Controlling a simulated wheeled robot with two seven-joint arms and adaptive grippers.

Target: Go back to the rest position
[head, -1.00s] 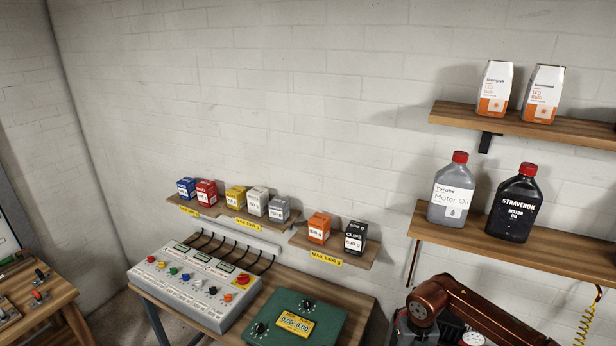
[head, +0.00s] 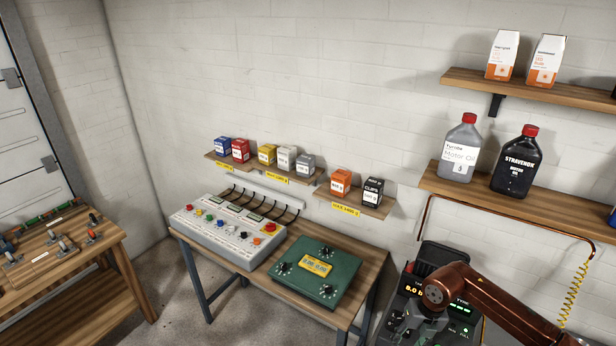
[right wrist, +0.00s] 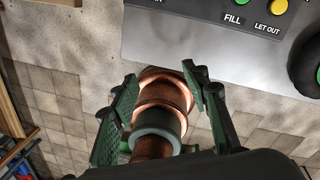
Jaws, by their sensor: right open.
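My copper-coloured right arm enters the head view from the lower right, in front of the tyre-inflator-like machine (head: 447,250). My right gripper (right wrist: 160,88) shows in the right wrist view with its two green fingers spread apart. A copper and grey cylindrical part shows between the fingers in that view. I cannot tell whether it is part of my own body, and no grip on it is visible. A grey panel marked FILL and LET OUT (right wrist: 220,35) lies beyond the fingertips. My left gripper is in neither view.
A bench with a grey control box (head: 225,232) and a green tester (head: 318,270) stands left of the machine. Small boxes line low wall shelves. A shelf (head: 540,205) at right holds two oil bottles. A wooden workbench (head: 60,280) is at far left.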

